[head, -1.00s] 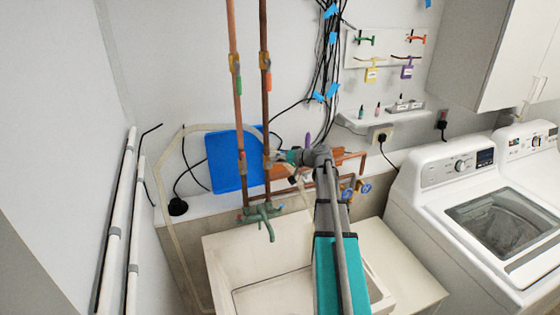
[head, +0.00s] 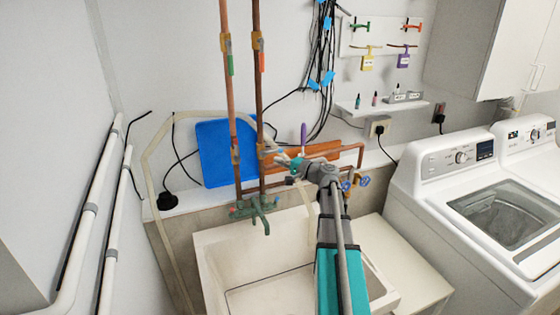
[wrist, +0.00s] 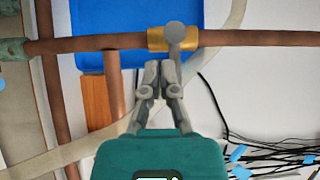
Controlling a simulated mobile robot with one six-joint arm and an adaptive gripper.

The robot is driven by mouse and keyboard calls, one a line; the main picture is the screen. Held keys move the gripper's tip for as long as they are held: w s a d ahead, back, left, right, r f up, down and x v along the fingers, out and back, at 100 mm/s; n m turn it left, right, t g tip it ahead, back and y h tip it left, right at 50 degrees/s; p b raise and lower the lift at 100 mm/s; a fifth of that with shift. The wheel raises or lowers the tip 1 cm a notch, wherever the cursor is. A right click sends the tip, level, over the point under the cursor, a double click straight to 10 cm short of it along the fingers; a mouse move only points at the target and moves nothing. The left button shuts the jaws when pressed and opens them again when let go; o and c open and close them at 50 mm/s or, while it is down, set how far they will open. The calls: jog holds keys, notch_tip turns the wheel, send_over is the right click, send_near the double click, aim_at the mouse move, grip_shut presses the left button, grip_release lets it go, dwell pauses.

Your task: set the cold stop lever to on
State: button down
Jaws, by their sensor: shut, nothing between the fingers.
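Two vertical copper pipes rise above the sink. The left pipe (head: 228,110) has an upper valve with a green lever (head: 230,65). The right pipe (head: 258,100) has an upper valve with an orange-red lever (head: 262,62). Each pipe also has a lower brass fitting; I cannot tell which lever is the cold stop. My gripper (head: 278,158) is shut and empty beside the right pipe's lower fitting (head: 261,150).
A green tap (head: 258,208) hangs over the white sink (head: 210,260). A blue board (head: 212,150) leans behind the pipes. Black cables (head: 325,60) hang above.

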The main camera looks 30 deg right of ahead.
jog(key=s+d+f+m+t+h+b, duration=0.3)
jog(key=s+d+f+m+t+b, duration=0.2)
jog(key=m+b, duration=0.6)
jog(key=s+m+t, duration=0.1)
jog(key=s, duration=0.1)
jog(key=shift+s+d+m+t+h+b, duration=0.3)
jog(key=shift+s+d+m+h+b, duration=0.05)
jog(key=shift+s+m+h, duration=0.05)
jog(key=shift+w+r, duration=0.1)
